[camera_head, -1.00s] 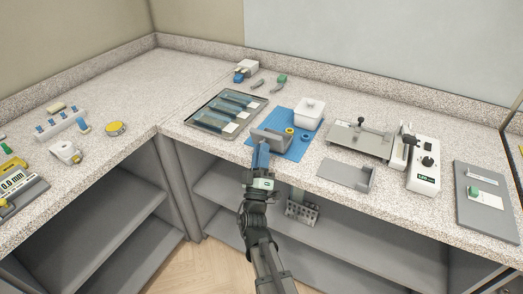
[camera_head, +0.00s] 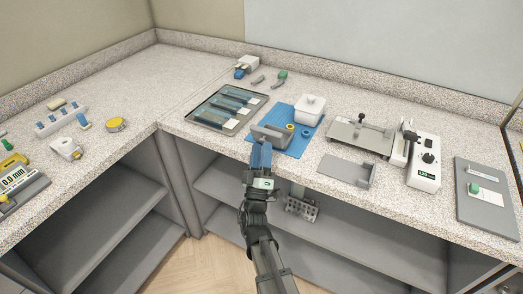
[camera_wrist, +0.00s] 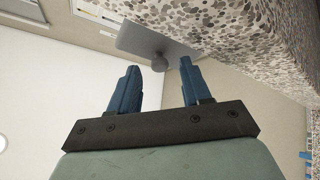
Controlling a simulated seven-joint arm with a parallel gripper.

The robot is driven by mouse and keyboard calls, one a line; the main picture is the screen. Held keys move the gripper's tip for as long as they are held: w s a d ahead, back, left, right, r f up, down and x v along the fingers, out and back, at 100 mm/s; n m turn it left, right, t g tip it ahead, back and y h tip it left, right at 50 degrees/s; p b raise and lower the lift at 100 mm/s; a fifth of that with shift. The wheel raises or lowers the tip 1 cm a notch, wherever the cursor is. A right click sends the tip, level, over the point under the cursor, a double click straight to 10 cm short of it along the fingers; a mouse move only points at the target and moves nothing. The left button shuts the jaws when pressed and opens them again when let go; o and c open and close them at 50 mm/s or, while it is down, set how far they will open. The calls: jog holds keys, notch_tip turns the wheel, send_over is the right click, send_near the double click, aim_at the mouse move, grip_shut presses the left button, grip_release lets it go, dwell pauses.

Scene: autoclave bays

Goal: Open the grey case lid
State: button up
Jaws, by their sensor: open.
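The grey case (camera_head: 271,133) sits at the front left of a blue mat on the counter. My gripper (camera_head: 260,145) is at its near side, by the counter's front edge, and its blue fingers overlap the case's left part in the head view. In the wrist view a flat grey panel (camera_wrist: 135,37) with a round grey knob (camera_wrist: 160,63) lies just beyond the fingertips. My gripper (camera_wrist: 160,70) is open, with the knob between the finger lines. I cannot tell whether a finger touches it, nor how far the lid is raised.
The blue mat (camera_head: 306,121) also holds a white lidded box (camera_head: 310,106) and yellow and blue rings. A tray of blue pouches (camera_head: 229,106) is at left. A grey bracket (camera_head: 346,170) and a device (camera_head: 425,160) stand at right. Open shelves lie below the counter.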

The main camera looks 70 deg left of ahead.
jog(key=v, duration=1.3)
jog(key=shift+f, duration=0.1)
